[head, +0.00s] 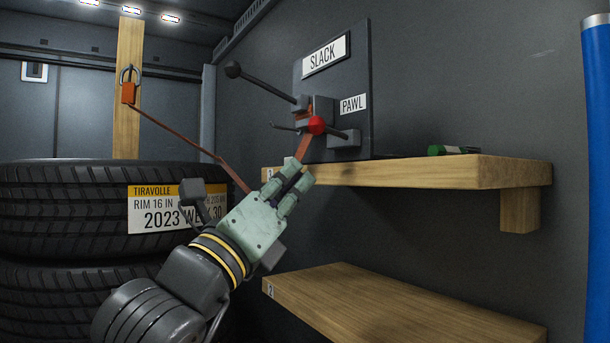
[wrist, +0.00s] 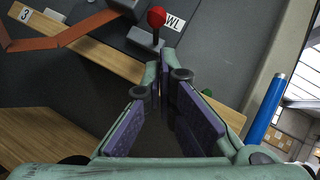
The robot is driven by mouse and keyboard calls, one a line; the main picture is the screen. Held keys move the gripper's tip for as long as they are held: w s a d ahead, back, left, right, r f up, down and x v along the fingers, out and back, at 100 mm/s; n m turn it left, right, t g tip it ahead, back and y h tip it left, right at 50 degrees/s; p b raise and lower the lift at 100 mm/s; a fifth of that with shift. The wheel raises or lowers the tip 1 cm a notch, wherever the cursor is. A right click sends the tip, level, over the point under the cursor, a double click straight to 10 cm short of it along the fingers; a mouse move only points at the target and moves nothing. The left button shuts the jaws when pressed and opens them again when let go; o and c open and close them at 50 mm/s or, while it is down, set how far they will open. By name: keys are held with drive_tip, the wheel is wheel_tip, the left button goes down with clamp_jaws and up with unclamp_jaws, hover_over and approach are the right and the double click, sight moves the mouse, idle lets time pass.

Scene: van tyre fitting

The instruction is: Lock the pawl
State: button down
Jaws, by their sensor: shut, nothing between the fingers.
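The pawl's red knob (head: 316,124) sits on its short lever beside the PAWL label (head: 353,104), on the dark wall plate (head: 335,60). The knob and its thin dark stem also show at the top of the wrist view (wrist: 156,17). My gripper (head: 297,172) is just below the knob in the head view, apart from it as far as I can see. Its fingertips (wrist: 161,72) come together in the wrist view with nothing between them. A longer black lever with a ball end (head: 232,69) reaches up and left from the mechanism, near the SLACK label (head: 326,54).
An orange strap (head: 185,142) runs from a hook (head: 128,90) on a wooden post to the mechanism. Stacked tyres (head: 70,205) stand at left. A wooden shelf (head: 440,172) with a green-capped item (head: 450,150) extends right; a lower shelf (head: 390,305) lies beneath. A blue post (head: 597,170) stands at right.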

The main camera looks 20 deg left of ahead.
drive_tip(key=v, duration=0.4)
drive_tip(key=shift+s+a+r+b, duration=0.1)
drive_tip(key=shift+r+b, duration=0.15)
drive_tip(key=shift+b, duration=0.05)
